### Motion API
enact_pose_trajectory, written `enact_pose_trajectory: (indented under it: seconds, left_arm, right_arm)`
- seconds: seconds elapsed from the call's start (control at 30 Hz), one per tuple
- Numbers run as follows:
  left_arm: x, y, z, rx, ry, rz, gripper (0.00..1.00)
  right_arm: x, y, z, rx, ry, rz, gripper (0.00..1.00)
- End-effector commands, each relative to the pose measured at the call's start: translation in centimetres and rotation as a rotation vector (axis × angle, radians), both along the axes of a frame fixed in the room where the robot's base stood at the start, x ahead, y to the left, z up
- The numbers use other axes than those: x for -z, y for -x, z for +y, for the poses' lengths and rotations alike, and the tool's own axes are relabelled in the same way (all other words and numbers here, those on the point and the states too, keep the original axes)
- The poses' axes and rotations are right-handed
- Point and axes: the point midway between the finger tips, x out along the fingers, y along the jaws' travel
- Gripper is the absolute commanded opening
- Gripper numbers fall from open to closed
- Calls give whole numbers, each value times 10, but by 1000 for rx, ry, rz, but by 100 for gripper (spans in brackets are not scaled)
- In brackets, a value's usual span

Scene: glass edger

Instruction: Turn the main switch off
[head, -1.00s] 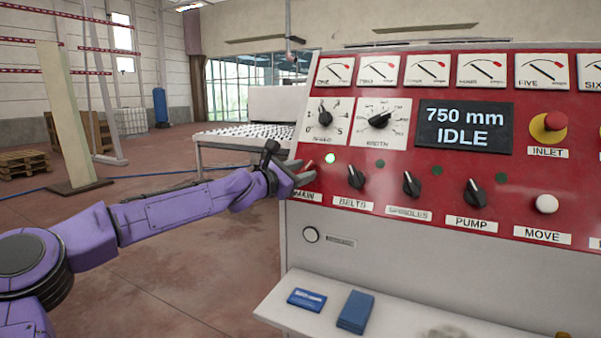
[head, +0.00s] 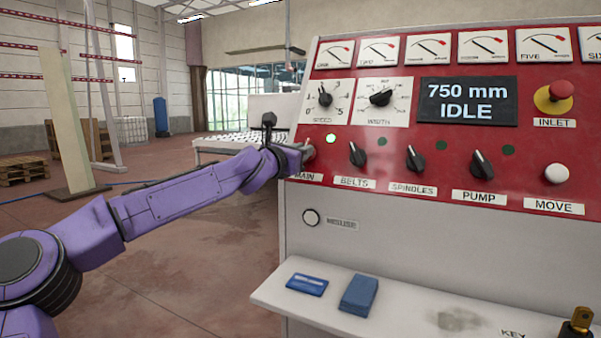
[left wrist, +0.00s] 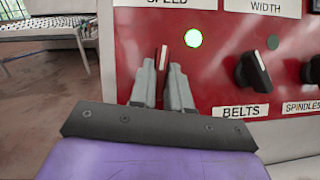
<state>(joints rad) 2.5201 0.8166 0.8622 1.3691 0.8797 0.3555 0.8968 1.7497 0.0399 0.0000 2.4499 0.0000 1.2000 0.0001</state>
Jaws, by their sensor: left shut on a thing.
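The main switch (left wrist: 164,60) is at the lower left of the red panel, above the MAIN label (head: 305,177). In the left wrist view its red and white tip shows between the fingers of my left gripper (left wrist: 164,82). The gripper is shut on it; the fingers hide most of the switch. In the head view my left gripper (head: 303,152) is at the panel's left edge, over the switch. A green lamp (head: 331,139) beside it is lit; it also shows in the left wrist view (left wrist: 193,38). My right gripper is not in view.
To the right sit the BELTS knob (head: 357,153), SPINDLES knob (head: 415,158) and PUMP knob (head: 482,163). The display (head: 467,102) reads 750 mm IDLE. A shelf (head: 400,308) juts out below, with blue items and a brass-coloured key (head: 578,322).

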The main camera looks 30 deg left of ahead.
Motion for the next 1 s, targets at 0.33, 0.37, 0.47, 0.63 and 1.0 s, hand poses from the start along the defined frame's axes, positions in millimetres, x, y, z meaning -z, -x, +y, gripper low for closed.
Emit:
enact_pose_trajectory:
  seconds: [0.33, 0.37, 0.47, 0.63, 1.0]
  left_arm:
    - [7, 0, -4, -159, 284, -1, 0]
    - [6, 0, -5, -172, 307, -1, 0]
    - [4, 0, -5, -213, 377, 0, 0]
    - [2, 0, -6, -272, 481, -1, 0]
    - [-1, -1, -7, -340, 604, 0, 0]
  right_arm:
    - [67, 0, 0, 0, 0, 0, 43]
    - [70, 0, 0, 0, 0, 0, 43]
    - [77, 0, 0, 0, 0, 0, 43]
    - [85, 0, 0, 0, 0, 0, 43]
    - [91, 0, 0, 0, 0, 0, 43]
